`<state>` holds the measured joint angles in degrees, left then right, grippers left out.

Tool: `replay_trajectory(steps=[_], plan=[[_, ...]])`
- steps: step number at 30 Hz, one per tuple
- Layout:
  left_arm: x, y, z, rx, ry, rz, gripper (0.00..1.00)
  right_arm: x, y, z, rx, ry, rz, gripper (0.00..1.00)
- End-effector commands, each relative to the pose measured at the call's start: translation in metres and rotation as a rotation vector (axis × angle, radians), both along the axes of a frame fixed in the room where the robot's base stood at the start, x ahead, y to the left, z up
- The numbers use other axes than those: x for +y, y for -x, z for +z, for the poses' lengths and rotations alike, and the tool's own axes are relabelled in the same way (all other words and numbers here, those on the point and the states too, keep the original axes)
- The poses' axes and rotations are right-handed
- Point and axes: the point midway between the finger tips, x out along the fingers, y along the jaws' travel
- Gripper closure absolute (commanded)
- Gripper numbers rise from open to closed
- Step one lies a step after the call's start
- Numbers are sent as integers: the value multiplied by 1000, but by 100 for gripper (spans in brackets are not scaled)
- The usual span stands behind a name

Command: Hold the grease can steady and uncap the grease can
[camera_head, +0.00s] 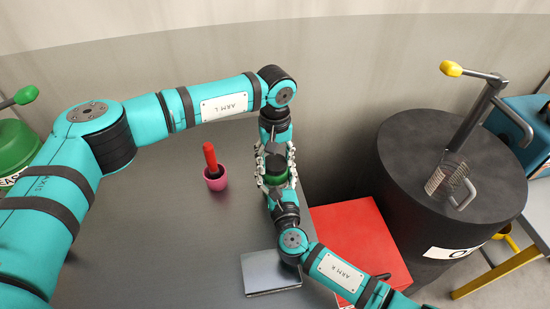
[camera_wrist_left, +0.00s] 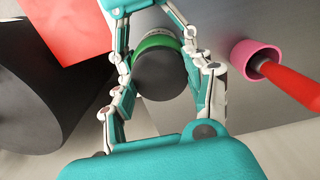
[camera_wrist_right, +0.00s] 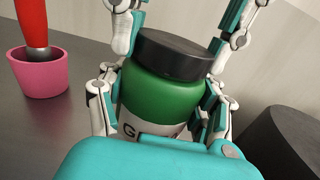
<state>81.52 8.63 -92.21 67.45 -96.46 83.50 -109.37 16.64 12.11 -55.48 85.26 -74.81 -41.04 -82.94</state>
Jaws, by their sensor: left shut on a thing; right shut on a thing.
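The grease can (camera_wrist_right: 163,96) is green with a white label and a black cap (camera_wrist_right: 172,56) on top. In the head view the can (camera_head: 279,181) is between my two grippers above the grey table. My right gripper (camera_wrist_right: 163,100) is shut on the can's body from one side. My left gripper (camera_wrist_left: 165,82) comes from the opposite side and is shut around the black cap (camera_wrist_left: 162,76). The cap sits against the top of the can; I cannot see whether it is loose. Much of the label is hidden behind my right gripper.
A pink cup (camera_head: 215,182) with a red-handled thing (camera_head: 210,157) stands left of the grippers. A flat grey plate (camera_head: 268,273) lies on the table (camera_head: 175,250). A red box (camera_head: 355,235) and a black drum with a lever pump (camera_head: 425,185) are at right.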

Motion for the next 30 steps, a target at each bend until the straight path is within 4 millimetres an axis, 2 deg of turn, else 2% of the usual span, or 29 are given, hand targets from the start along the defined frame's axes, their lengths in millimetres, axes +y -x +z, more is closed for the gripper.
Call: replay_trajectory(steps=[1,3,7,10,30], plan=[[0,0,0,0,1,0,76,0,0,0,1,1,0,100],[0,0,0,0,1,0,86,0,0,0,1,1,0,100],[0,0,0,0,1,28,86,0,0,0,1,1,1,100],[0,0,0,0,1,146,86,0,0,0,1,1,1,100],[0,0,1,2,2,1638,86,0,0,0,0,1,1,100]])
